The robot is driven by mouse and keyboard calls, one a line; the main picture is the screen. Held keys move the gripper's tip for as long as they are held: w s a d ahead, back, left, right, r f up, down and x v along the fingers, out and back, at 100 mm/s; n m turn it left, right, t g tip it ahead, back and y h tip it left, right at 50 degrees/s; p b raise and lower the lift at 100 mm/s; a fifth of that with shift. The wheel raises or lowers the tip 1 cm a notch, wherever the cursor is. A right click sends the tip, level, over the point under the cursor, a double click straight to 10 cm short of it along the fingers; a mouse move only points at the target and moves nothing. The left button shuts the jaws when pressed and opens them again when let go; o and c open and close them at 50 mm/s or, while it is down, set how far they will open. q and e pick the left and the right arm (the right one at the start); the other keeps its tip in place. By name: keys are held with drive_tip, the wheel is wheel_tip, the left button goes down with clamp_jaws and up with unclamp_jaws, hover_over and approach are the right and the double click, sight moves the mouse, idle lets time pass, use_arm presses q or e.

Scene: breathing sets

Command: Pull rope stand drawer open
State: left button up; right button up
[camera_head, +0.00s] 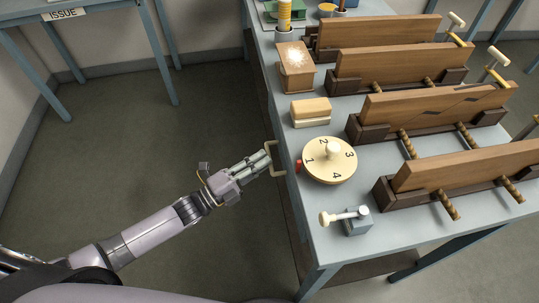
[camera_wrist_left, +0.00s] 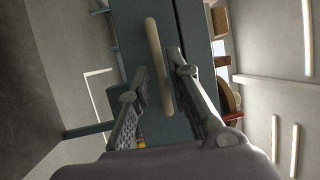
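The drawer's pale bar handle (camera_head: 276,158) sticks out from the left edge of the blue-grey table, beside the numbered disc. My left gripper (camera_head: 268,158) reaches it from the left, fingertips at the handle. In the left wrist view the handle (camera_wrist_left: 153,45) runs between the two fingers (camera_wrist_left: 159,76). The fingers stand apart on either side of it, with small gaps showing; firm contact cannot be told. Behind the handle is a flat blue-grey front (camera_wrist_left: 134,35). Whether the drawer stands out at all cannot be told from above. My right gripper is not in view.
On the table (camera_head: 335,215) stand a numbered disc (camera_head: 343,168), a cream-and-tan block (camera_head: 310,111), a small lever device (camera_head: 356,221) and several wooden rope stands (camera_head: 455,168). Another table (camera_head: 110,5) with an ISSUE sign is at upper left. The floor left of the handle is clear.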

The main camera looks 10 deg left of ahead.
use_arm(q)
drive_tip(key=shift+x, duration=1.45)
drive_tip(key=shift+c, duration=0.2)
clamp_jaws()
